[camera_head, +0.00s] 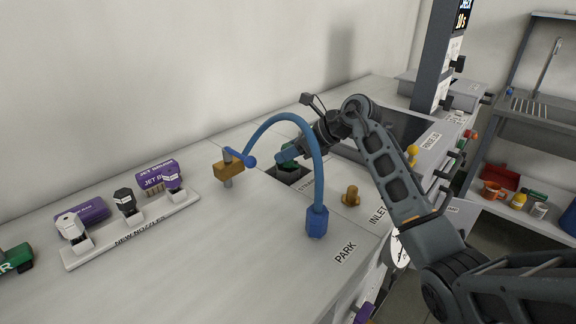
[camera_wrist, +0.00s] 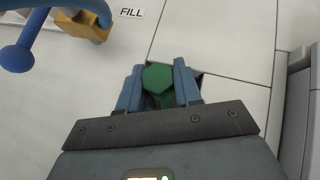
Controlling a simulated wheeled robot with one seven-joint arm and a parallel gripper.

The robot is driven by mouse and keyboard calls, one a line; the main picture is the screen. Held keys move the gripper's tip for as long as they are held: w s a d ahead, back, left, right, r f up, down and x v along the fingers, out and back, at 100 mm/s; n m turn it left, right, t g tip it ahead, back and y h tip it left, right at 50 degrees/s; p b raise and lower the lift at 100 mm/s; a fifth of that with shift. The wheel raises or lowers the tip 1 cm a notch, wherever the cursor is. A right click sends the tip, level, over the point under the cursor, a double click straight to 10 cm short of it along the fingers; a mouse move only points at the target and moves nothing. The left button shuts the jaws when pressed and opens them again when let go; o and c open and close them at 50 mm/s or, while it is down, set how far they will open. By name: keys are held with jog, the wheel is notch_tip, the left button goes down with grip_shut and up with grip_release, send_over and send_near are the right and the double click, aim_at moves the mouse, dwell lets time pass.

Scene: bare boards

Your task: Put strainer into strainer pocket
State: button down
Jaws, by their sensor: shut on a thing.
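My gripper (camera_wrist: 158,85) is shut on a green strainer with a hexagonal top (camera_wrist: 157,77), seen between the two blue fingers in the wrist view. In the head view the green strainer (camera_head: 288,168) shows only in small part beside my gripper (camera_head: 290,158). It is at a dark square opening in the bench top, the strainer pocket (camera_head: 291,180), with a partly hidden label starting "STR" beside it. How deep the strainer sits in the opening is hidden by my gripper.
A blue hose (camera_head: 318,150) arches close in front of my arm, ending in a blue hexagonal fitting (camera_head: 317,222) near "PARK". A brass valve (camera_head: 229,170) with a blue handle stands left, and a brass fitting (camera_head: 351,195) right. A nozzle rack (camera_head: 130,232) lies further left.

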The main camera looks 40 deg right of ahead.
aim_at(294, 163)
jog(key=shift+f, duration=2.2)
jog(key=shift+f, duration=0.1)
jog(key=c, duration=1.1)
grip_release()
jog(key=shift+o, duration=0.2)
jog(key=shift+r, duration=0.2)
jog(key=shift+s+d+r, duration=0.15)
jog(key=shift+s, duration=0.15)
jog(key=v, duration=1.1)
jog(key=shift+b, duration=0.3)
jog(key=shift+r, duration=0.1)
